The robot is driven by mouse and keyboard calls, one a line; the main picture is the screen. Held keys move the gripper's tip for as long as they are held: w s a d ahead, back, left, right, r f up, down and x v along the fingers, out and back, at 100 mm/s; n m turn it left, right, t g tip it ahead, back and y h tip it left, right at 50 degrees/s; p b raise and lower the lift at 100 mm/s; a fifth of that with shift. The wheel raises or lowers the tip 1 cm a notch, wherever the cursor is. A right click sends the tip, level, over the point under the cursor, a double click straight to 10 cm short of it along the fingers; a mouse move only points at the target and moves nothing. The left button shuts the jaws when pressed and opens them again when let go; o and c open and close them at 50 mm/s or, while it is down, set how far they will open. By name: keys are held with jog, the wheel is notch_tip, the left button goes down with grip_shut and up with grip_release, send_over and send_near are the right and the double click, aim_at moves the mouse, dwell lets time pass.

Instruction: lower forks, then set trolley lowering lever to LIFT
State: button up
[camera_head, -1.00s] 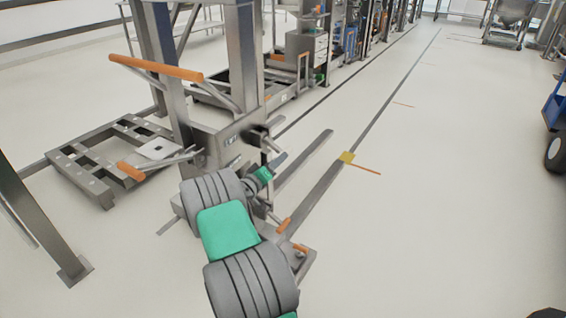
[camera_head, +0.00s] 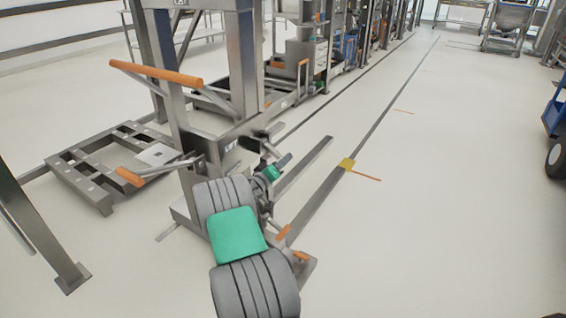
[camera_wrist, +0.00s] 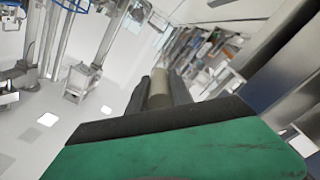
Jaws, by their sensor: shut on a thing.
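The lifting trolley, with its grey steel mast (camera_head: 241,60), stands left of centre in the head view. It has an orange push handle (camera_head: 155,73) and an orange-gripped lever (camera_head: 130,177) low on its left. Long low bars, apparently its forks (camera_head: 303,167), reach away along the floor. Their exact height is hard to tell. My arm reaches to the trolley's right side, where its end is small and partly hidden. In the wrist view my gripper (camera_wrist: 159,90) has dark fingers closed on both sides of a pale round bar (camera_wrist: 159,86), apparently the lowering lever. Its setting cannot be read.
A low steel frame (camera_head: 100,170) lies left of the trolley, and a steel post (camera_head: 40,225) stands at the front left. A blue cart with a black wheel (camera_head: 555,158) is at the right edge. The pale floor on the right is clear.

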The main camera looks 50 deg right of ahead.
grip_shut()
dwell(0.8)
